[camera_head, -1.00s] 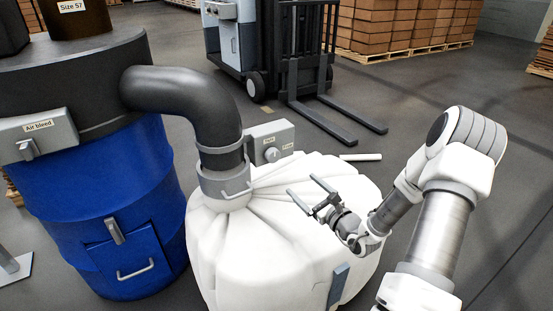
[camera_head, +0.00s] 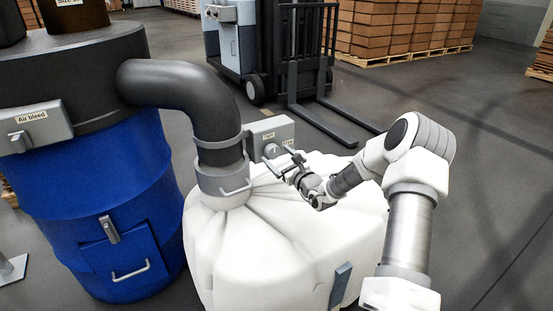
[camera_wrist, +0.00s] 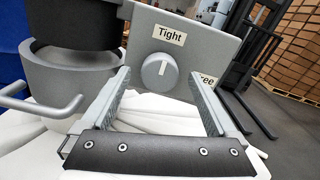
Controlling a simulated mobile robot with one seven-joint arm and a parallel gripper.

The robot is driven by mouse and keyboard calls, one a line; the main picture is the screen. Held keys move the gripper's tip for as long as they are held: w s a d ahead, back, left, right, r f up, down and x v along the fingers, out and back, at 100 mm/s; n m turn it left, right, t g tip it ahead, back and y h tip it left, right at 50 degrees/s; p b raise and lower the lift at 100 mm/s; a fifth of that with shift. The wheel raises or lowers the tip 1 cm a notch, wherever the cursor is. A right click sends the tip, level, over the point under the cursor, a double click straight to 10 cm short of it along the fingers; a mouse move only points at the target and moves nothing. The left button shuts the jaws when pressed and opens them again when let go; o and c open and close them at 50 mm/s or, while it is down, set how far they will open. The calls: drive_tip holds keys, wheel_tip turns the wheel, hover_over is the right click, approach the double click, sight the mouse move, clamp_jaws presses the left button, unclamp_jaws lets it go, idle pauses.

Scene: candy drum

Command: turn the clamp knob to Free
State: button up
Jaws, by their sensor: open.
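The clamp knob (camera_wrist: 159,71) is a round grey dial with a white pointer line, on a grey box (camera_wrist: 213,43) beside the pipe collar. The pointer is upright, toward the "Tight" label (camera_wrist: 169,34). The "Free" label (camera_wrist: 208,80) is at the lower right, partly hidden by a finger. In the head view the knob (camera_head: 271,151) shows just beyond my gripper (camera_head: 282,164). In the wrist view my gripper (camera_wrist: 159,88) is open, its fingers either side of and below the knob. I cannot tell whether they touch it.
The black pipe (camera_head: 190,86) and its clamp collar (camera_head: 223,180) with a handle stand left of the box. The white bulging bag (camera_head: 260,240) lies below. A blue drum (camera_head: 110,210) is at left, a forklift (camera_head: 290,60) behind.

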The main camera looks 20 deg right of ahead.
drive_tip(key=shift+w+a, duration=0.15)
drive_tip(key=shift+w, duration=0.45)
drive_tip(key=c, duration=1.4)
